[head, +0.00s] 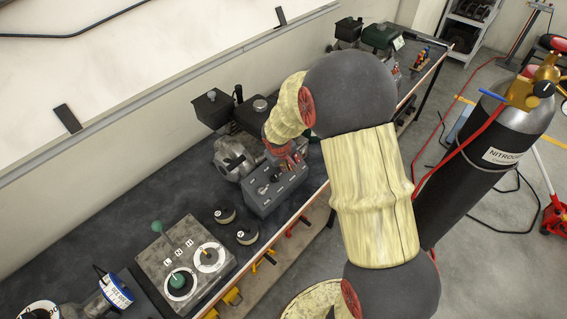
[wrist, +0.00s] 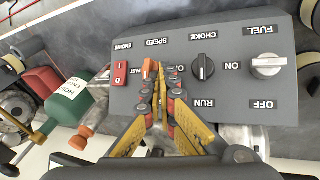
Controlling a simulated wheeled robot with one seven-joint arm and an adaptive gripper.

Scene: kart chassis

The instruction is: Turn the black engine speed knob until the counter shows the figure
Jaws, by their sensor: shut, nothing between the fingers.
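The grey engine control panel (head: 275,192) stands on the bench in the head view, and it fills the upper wrist view (wrist: 235,100), with its lettering upside down. It carries a red engine switch (wrist: 120,73), a black choke knob (wrist: 203,68) and a pale fuel knob (wrist: 266,65). My gripper (wrist: 160,76) is shut and empty. Its fingertips are over the panel below the SPEED label, between the engine switch and the choke knob. I cannot make out a counter in either view.
A grey metal engine (head: 235,158) stands left of the panel. A nitrogen cylinder (head: 470,165) stands right of the bench.

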